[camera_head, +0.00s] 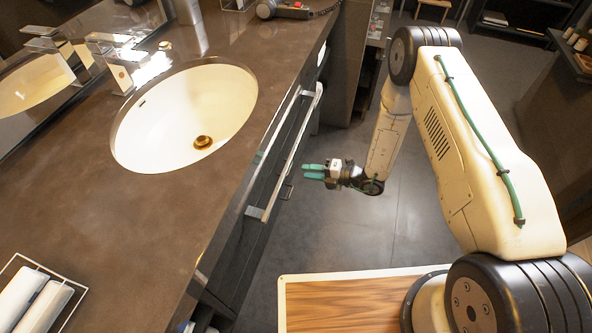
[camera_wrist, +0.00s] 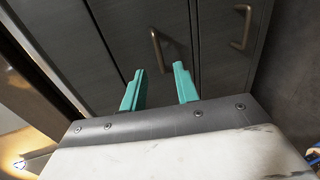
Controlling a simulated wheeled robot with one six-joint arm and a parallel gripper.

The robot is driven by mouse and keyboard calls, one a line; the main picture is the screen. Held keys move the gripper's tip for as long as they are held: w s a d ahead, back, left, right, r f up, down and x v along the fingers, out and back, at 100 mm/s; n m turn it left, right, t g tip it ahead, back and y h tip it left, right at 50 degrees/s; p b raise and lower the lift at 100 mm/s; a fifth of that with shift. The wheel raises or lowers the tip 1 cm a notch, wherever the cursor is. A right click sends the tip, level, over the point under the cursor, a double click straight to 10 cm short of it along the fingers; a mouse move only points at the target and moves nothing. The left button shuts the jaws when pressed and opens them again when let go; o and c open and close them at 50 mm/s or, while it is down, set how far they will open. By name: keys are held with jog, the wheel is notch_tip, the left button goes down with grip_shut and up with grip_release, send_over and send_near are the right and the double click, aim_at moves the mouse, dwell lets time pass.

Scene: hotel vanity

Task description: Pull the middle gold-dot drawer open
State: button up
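My gripper (camera_head: 313,172) has two teal fingers held apart with nothing between them, so it is open. It hangs in the air right of the vanity, facing the cabinet front. In the wrist view, the open fingertips (camera_wrist: 158,73) point at a dark drawer front (camera_wrist: 122,35) in the middle of the view. Its bronze bar handle (camera_wrist: 155,48) lies beyond the fingertips and between them in the picture, apparently untouched. A second bronze handle (camera_wrist: 241,28) is on the front to the right. The fronts look closed. I cannot make out a gold dot on any of them.
A light rail (camera_head: 292,148) juts from the vanity edge, left of my gripper. The brown countertop (camera_head: 75,195) holds an oval sink (camera_head: 185,115), and a rack of rolled white towels (camera_head: 38,297) sits at the lower left. Grey floor (camera_head: 385,230) lies clear around my gripper.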

jog(key=shift+x, duration=2.75)
grip_shut()
